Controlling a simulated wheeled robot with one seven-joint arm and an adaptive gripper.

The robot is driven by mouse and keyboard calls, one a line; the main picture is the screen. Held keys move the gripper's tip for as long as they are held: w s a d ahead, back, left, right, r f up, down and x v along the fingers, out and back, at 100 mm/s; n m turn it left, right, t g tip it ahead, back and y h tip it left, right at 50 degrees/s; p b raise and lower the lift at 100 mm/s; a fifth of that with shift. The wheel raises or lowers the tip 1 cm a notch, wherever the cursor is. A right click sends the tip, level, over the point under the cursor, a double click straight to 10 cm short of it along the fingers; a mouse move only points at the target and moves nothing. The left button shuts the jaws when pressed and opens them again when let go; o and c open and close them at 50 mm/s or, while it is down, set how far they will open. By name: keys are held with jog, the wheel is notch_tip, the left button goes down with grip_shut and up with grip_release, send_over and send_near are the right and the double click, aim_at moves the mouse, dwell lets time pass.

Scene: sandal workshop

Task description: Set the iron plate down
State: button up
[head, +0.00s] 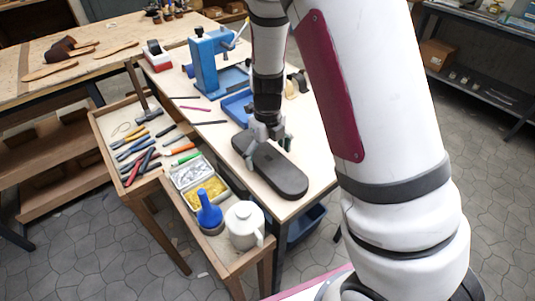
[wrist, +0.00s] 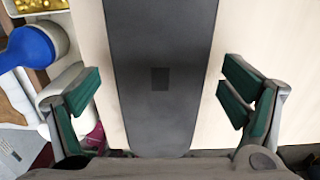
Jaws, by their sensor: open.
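The iron plate (head: 283,176) is a dark grey, long slab with rounded ends. It lies flat on the pale workbench top (head: 312,150), near the edge beside the tool trays. In the wrist view the plate (wrist: 160,50) runs lengthwise up the middle, with a small dark square on its face. My gripper (head: 267,139) is over the plate and hides part of it in the head view. In the wrist view my gripper (wrist: 161,95) is open, with one green-padded finger on each side of the plate and a visible gap on both sides.
A blue press (head: 207,62) and a blue tray (head: 238,107) stand farther back on the bench. Along the left edge are a tool tray (head: 112,165), a blue bottle (head: 209,212) and a white jug (head: 244,225). Bare bench top lies right of the plate.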

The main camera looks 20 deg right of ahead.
aim_at(267, 158)
jog(key=s+r+n+t+y, duration=0.15)
jog(key=r+n, duration=0.25)
jog(key=r, duration=0.5)
jog(key=s+r+n, duration=0.3)
jog(key=r, duration=0.7)
jog(key=s+r+n+t, duration=0.2)
jog(key=s+r+n, duration=0.2)
jog(key=s+n, duration=0.4)
jog(key=s+r+n+t+h, duration=0.1)
jog(key=s+r+n, duration=0.4)
jog(key=n, duration=1.2)
jog(key=s+t, duration=0.1)
jog(key=s, duration=0.3)
jog(key=shift+r, duration=0.3)
jog(key=shift+h, duration=0.25)
